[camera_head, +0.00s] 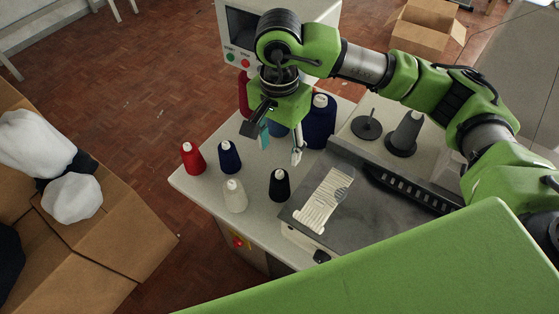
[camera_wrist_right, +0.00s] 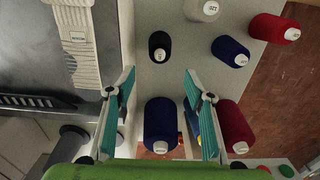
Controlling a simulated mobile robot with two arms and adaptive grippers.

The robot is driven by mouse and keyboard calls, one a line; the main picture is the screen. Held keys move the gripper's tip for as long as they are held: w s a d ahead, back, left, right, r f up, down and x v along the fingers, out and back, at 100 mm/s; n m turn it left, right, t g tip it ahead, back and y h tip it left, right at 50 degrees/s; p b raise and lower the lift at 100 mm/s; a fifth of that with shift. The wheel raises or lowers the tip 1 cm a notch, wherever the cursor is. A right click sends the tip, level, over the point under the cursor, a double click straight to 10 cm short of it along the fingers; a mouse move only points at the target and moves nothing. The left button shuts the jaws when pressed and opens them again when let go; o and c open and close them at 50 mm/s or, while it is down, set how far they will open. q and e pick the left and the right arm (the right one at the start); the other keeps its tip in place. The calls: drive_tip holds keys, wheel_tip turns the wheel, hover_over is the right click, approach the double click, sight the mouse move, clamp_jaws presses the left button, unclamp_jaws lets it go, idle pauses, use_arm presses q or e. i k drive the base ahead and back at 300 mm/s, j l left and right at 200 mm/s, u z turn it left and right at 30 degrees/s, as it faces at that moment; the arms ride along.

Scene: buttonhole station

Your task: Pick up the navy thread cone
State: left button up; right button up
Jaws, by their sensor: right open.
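A small navy thread cone (camera_head: 229,157) with a white top stands on the pale table, between a red cone (camera_head: 193,158) and my right gripper (camera_head: 281,146). It also shows in the right wrist view (camera_wrist_right: 230,51), beyond the right-hand finger. A larger navy spool (camera_head: 320,121) stands behind the gripper on the right; a large navy spool (camera_wrist_right: 161,126) shows between the fingers in the wrist view. My right gripper is open and empty, pointing down above the table. Part of a blue item behind its fingers is hidden. My left gripper is not in view.
A white cone (camera_head: 234,196) and a black cone (camera_head: 279,185) stand near the front, beside the grey machine plate (camera_head: 300,207). A large dark red spool (camera_wrist_right: 235,127) stands at the back. An open carton (camera_head: 112,234) is at left.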

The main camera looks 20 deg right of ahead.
sight(229, 162)
drive_tip(key=k+j, duration=0.2)
drive_tip(key=k, duration=0.3)
drive_tip(key=k+j, duration=0.25)
drive_tip(key=k, duration=0.2)
drive_tip(key=k+j, duration=0.2)
drive_tip(key=k, duration=0.3)
